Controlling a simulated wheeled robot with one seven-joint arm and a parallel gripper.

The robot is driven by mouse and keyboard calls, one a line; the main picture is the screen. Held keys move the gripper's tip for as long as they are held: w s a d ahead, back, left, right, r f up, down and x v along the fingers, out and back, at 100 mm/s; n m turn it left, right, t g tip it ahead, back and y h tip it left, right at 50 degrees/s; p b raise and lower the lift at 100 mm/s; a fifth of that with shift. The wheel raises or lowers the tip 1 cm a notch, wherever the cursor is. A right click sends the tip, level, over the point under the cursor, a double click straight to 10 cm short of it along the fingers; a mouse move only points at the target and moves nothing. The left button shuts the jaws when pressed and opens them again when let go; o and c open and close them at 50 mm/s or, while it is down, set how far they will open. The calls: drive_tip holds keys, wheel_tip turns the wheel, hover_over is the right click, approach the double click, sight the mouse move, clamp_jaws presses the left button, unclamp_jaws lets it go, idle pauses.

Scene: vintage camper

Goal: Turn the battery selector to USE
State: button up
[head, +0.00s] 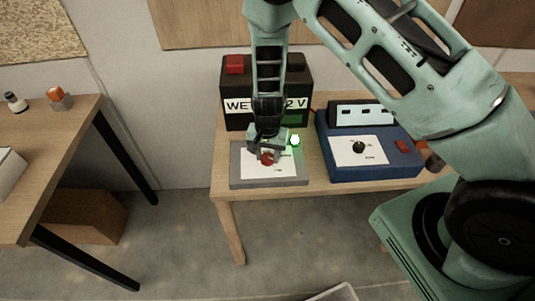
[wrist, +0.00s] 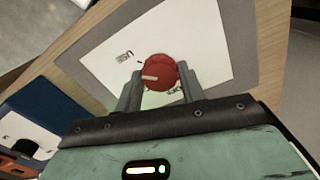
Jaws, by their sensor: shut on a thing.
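The battery selector is a grey box (head: 238,180) with a white plate, on the wooden table at the front left. Its round red knob (head: 267,158) also shows in the wrist view (wrist: 161,68), with a pale pointer mark on its left part. A label reading USE (wrist: 125,55) is on the plate, to the knob's upper left in the wrist view. Another label at the knob's lower right is partly hidden. My gripper (wrist: 161,78) reaches down from above and is shut on the red knob, one finger on each side.
A black battery (head: 236,122) marked 12 V stands behind the selector. A blue unit (head: 375,174) with a black knob and red switch stands to its right. A green light (head: 295,140) glows near my gripper. Another table (head: 60,130) is at the left.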

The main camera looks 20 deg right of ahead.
sight(267, 157)
drive_tip(key=shift+m, duration=1.1)
drive_tip(key=o, duration=1)
drive_tip(key=shift+c, duration=0.2)
wheel_tip(267, 157, up, 18)
drive_tip(key=b, duration=0.1)
drive_tip(key=shift+f+b, duration=0.25)
drive_tip(key=shift+b, duration=0.15)
